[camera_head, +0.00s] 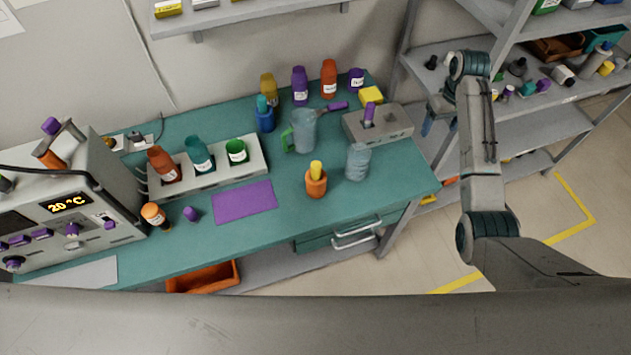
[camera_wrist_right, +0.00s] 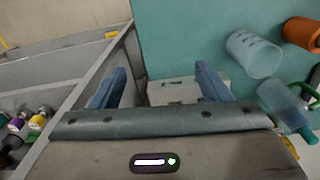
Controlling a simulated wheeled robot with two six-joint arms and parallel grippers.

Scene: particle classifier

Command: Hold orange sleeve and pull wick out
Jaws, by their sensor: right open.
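An orange sleeve (camera_head: 316,187) stands upright on the teal table, with a yellow wick-like piece (camera_head: 316,168) sticking out of its top. In the right wrist view an orange body, likely the sleeve (camera_wrist_right: 302,33), is cut off at the upper right edge. My right gripper (camera_head: 432,118) is beyond the table's right end, above the floor and beside the shelf rack, well apart from the sleeve. Its blue fingers (camera_wrist_right: 160,78) are spread with nothing held between them. My left gripper is not in view.
A clear beaker (camera_head: 357,163) stands right of the sleeve. A green-handled pitcher (camera_head: 304,135) and a grey holder block (camera_head: 384,130) stand behind. A purple mat (camera_head: 243,202) lies left. A bottle rack (camera_head: 220,175) and heater box (camera_head: 80,205) fill the left side.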

